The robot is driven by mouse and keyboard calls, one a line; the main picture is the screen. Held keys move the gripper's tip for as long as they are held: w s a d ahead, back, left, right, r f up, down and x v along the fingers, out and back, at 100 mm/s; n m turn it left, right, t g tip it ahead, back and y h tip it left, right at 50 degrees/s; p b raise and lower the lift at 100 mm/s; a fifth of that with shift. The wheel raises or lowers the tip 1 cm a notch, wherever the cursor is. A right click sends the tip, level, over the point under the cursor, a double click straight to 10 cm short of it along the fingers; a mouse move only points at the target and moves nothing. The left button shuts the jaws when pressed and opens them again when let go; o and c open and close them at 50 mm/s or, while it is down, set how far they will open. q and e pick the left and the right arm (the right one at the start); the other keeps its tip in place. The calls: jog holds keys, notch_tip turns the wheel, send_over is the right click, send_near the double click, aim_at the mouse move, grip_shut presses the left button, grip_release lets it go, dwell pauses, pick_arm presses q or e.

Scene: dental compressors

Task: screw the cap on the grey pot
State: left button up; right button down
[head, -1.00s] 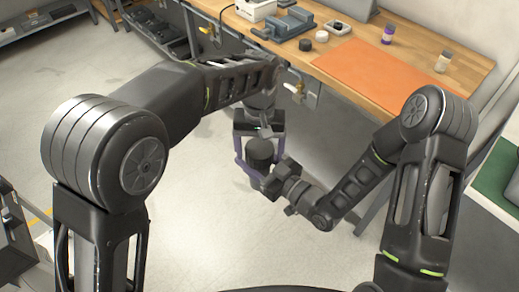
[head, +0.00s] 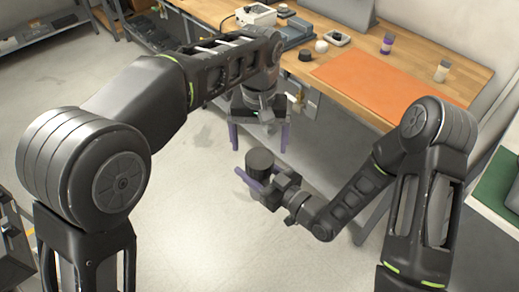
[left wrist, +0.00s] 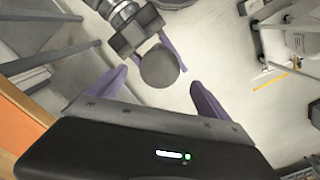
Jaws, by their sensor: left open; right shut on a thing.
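The grey pot (head: 261,165) is a dark cylinder held upright in mid-air by my right gripper (head: 251,180), whose purple fingers are shut on it. In the left wrist view the pot's round flat top (left wrist: 160,68) faces the camera. The top looks closed, but I cannot make out a seam between cap and pot. My left gripper (head: 259,140) is open, above and behind the pot in the head view, with purple fingers pointing down and apart from it. In the left wrist view its fingers (left wrist: 160,84) are spread either side of the pot, with nothing between them.
The wooden workbench (head: 440,100) behind carries an orange mat (head: 375,82), a small black round item (head: 305,55), a white round item (head: 321,46) and two small bottles, one purple-labelled (head: 387,43). Open floor lies below the pot.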

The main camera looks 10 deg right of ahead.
pick_arm(q)
jog(key=shift+r, duration=0.1)
dwell(0.4)
jog(key=w+a+f+t+h, duration=0.1)
jog(key=w+a+f, duration=0.1)
jog(key=w+f, duration=0.35)
jog(key=w+a+f+m+t+h, duration=0.1)
jog(key=w+a+f+t+h, duration=0.15)
jog(key=f, duration=0.65)
jog(key=w+a+f+t+h, duration=0.1)
jog(key=w+a+f, duration=0.1)
jog(key=w+f, duration=0.35)
jog(key=s+a+f+n+g, duration=0.1)
jog(key=s+a+f, duration=0.1)
jog(key=s+f, duration=0.6)
jog(key=s+a+f+n+g, duration=0.1)
jog(key=s+a+f, duration=0.2)
jog(key=s+f, duration=0.55)
jog(key=s+a+n+g, duration=0.2)
jog(key=s, duration=1.5)
jog(key=shift+s+n, duration=0.25)
jog(key=shift+n, duration=0.15)
jog(key=shift+f, duration=0.25)
